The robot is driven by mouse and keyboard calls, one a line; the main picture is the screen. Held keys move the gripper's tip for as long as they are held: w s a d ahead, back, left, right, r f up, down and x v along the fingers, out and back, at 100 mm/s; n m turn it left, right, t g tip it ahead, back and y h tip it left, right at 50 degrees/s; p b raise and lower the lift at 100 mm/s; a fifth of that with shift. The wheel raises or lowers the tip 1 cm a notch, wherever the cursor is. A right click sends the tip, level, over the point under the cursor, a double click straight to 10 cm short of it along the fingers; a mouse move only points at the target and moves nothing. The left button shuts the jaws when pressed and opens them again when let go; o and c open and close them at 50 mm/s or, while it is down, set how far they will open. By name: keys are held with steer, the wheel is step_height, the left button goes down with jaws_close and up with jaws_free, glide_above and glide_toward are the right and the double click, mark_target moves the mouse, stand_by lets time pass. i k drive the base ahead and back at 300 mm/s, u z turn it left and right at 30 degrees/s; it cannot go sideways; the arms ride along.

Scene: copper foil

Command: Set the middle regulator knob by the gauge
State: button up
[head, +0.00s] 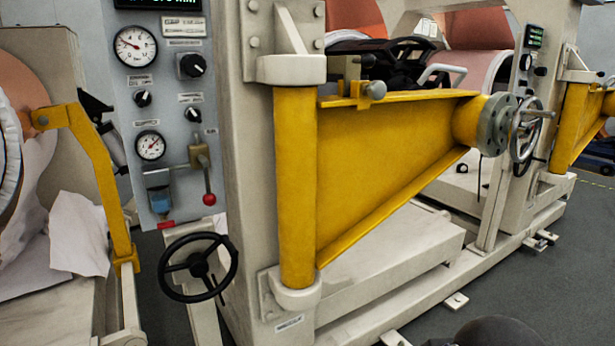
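A grey control panel (169,80) stands at the left. It carries an upper round gauge (135,46) and a smaller lower gauge (150,146), both with white dials. Three black knobs show: a large one (192,66) at upper right, a small one (142,98) between the two gauges, and another small one (193,114) at right, slightly lower. By height, the knob between the gauges is the middle one. Labels and dial figures are too small to read. My gripper is not in view.
A red-ball lever (208,199) and blue-bowled filter (158,196) sit low on the panel. A black handwheel (198,266) is below. A large yellow bracket (385,170) stands right of the panel. Dark floor (525,295) is open at lower right.

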mark_target(193, 65)
steer(key=z, duration=1.35)
steer(key=k, duration=0.9)
steer(key=u, duration=0.75)
